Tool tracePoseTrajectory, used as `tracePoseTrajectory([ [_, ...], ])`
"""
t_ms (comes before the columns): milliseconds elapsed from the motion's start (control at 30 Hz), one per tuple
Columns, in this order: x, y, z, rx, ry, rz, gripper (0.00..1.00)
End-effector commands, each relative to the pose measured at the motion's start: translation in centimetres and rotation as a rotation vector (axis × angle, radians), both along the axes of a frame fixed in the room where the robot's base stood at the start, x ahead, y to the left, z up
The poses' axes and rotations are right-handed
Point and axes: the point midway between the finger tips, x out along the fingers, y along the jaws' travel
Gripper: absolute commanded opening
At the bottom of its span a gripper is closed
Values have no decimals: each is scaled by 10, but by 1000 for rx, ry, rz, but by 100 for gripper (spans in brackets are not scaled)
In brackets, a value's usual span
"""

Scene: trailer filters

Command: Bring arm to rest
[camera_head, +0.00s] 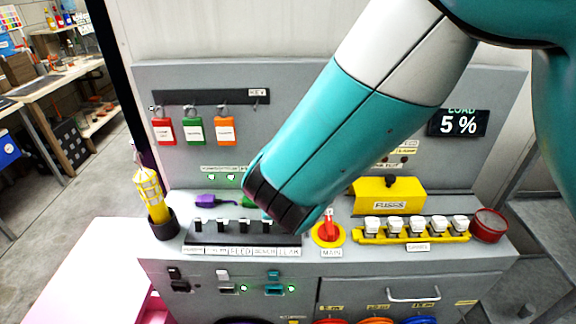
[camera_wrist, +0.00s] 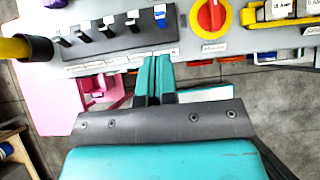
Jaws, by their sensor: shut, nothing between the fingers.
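My gripper shows in the wrist view (camera_wrist: 153,75) with its two teal fingers together and nothing between them. It points at the front edge of the grey panel's shelf (camera_wrist: 110,62), near the row of black switches (camera_wrist: 110,30). In the head view my teal and white arm reaches down from the upper right. Its dark wrist end hangs in front of the right part of the switch row (camera_head: 240,240), and the fingers are mostly hidden there. The red main knob (camera_head: 327,228) on its yellow base stands just right of the arm's end.
A yellow work lamp (camera_head: 148,186) stands in a black cup at left. Red, green and orange tags (camera_head: 195,131) hang behind. At right are a yellow fuse box (camera_head: 388,194), several white-topped fuses (camera_head: 415,228) and a red tin (camera_head: 489,224).

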Motion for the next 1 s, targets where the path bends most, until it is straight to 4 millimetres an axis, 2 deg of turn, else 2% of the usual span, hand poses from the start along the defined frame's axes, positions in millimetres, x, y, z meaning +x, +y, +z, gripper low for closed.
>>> tracePoseTrajectory([
  [167, -2, -8, 4, 70, 31, -86, 0],
  [267, -8, -27, 15, 230, 105, -292, 0],
  [367, -24, -51, 30, 448, 217, -601, 0],
  [500, -59, -81, 56, 727, 387, -1082, 0],
  [700, -124, -112, 92, 973, 589, -1734, 0],
  [833, -163, -123, 108, 1028, 666, -2062, 0],
  [1000, -192, -130, 118, 1035, 701, -2299, 0],
])
